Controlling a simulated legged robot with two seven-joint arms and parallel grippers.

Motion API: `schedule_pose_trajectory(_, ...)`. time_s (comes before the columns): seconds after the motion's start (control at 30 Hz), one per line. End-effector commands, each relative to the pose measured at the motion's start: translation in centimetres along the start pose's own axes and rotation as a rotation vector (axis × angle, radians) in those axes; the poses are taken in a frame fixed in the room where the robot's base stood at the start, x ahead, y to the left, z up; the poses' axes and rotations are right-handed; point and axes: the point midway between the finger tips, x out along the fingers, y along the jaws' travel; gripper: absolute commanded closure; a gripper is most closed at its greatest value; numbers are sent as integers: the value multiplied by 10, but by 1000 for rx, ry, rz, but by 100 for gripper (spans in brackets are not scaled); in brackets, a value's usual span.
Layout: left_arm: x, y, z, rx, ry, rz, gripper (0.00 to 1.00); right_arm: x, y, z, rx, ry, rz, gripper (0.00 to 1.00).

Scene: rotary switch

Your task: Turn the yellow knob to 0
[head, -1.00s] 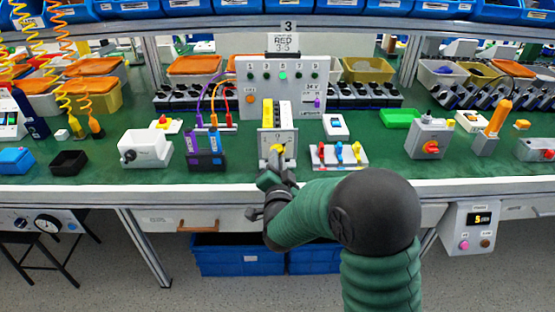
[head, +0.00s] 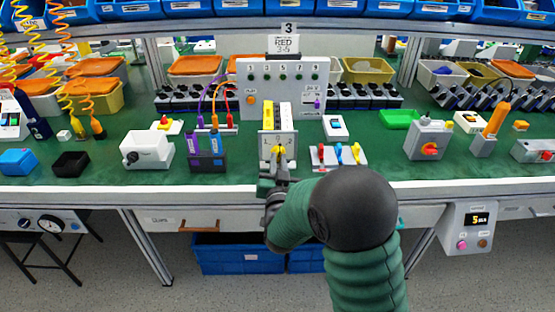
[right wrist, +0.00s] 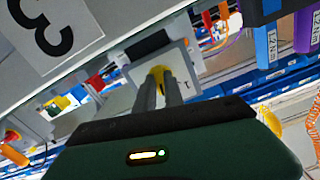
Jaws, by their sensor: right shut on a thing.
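The yellow knob (head: 279,151) is on the front of an upright light grey switch box (head: 289,141) at the middle of the bench's front edge. Dark marks sit on the box face either side of the knob. My right gripper (head: 277,168) reaches up to it from the front. In the right wrist view its two grey fingers (right wrist: 159,92) are shut on the knob (right wrist: 160,74), one on each side. The fingers hide part of the knob, and I cannot read its exact pointing. My left gripper is not in view.
Blue and purple cylinders (head: 207,150) stand close left of the switch box. A panel with red, yellow and blue levers (head: 338,156) is close right. Green bench top (head: 240,178) is bare in front.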

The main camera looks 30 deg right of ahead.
Motion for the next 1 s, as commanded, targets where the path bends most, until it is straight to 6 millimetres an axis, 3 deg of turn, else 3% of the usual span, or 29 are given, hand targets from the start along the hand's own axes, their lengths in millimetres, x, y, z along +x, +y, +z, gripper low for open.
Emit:
schedule_pose_trajectory(0.4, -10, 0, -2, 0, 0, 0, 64, 1, 0, -3, -199, 6, 1, 100)
schedule_pose_trajectory(0.93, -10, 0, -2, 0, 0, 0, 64, 1, 0, -3, -225, 8, 0, 100)
schedule_pose_trajectory(0.97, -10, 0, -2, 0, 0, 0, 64, 1, 0, -3, -225, 8, 0, 85)
schedule_pose_trajectory(1.0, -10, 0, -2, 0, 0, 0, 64, 1, 0, -3, -225, 8, 0, 80)
